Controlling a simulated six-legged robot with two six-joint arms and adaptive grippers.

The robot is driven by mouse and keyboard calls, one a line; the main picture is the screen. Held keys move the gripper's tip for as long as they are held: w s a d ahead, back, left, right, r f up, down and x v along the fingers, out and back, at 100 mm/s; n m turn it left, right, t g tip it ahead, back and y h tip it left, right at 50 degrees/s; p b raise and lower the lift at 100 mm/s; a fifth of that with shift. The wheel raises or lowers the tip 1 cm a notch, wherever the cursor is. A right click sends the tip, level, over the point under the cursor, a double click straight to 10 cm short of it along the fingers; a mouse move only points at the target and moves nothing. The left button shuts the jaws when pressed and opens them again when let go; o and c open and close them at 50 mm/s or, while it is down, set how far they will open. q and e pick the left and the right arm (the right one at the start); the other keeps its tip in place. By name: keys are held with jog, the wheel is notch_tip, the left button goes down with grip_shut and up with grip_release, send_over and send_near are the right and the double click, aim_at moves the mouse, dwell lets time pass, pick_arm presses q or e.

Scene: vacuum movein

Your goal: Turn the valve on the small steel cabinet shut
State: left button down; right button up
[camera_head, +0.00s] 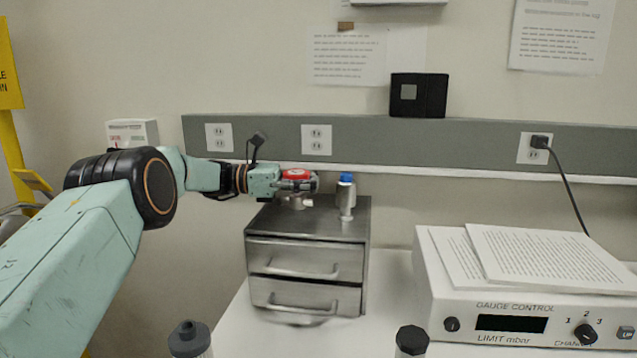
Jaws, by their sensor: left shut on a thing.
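The small steel cabinet (306,252) stands on the white table, with two drawers facing me. A valve with a red round handle (296,174) sits on its top, toward the left. My left gripper (300,184) reaches in from the left, level with the handle, and is shut on it. The fingers hide part of the handle and the valve body under it. A steel fitting with a blue cap (346,190) stands upright on the cabinet top, just right of the handle. My right gripper is not in view.
A white gauge control box (512,322) with papers (550,258) on top stands at the right. Two dark-capped objects (411,341) (189,337) rise at the bottom edge. The table (385,300) between cabinet and gauge box is clear. A wall rail with sockets runs behind.

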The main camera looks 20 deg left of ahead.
pick_arm(q)
jog(key=shift+s+a+r+m+g, duration=0.1)
jog(key=shift+a+r+m+g, duration=0.15)
jog(key=shift+r+m+g, duration=0.3)
dwell(1.9)
jog(key=shift+f, duration=0.1)
jog(key=c, duration=1.3)
grip_release()
jog(key=shift+c, duration=0.2)
jog(key=shift+o, duration=1.4)
jog(key=shift+s+a+f, duration=0.15)
jog(key=shift+a, duration=0.1)
jog(key=shift+o, duration=0.8)
jog(key=shift+f, duration=0.1)
jog(key=shift+o, duration=0.4)
jog(key=shift+d, duration=0.4)
jog(key=shift+a, duration=0.25)
jog(key=shift+w+d+n+t, duration=0.15)
jog(key=shift+w+n+t, duration=0.05)
jog(key=shift+n+t, duration=0.5)
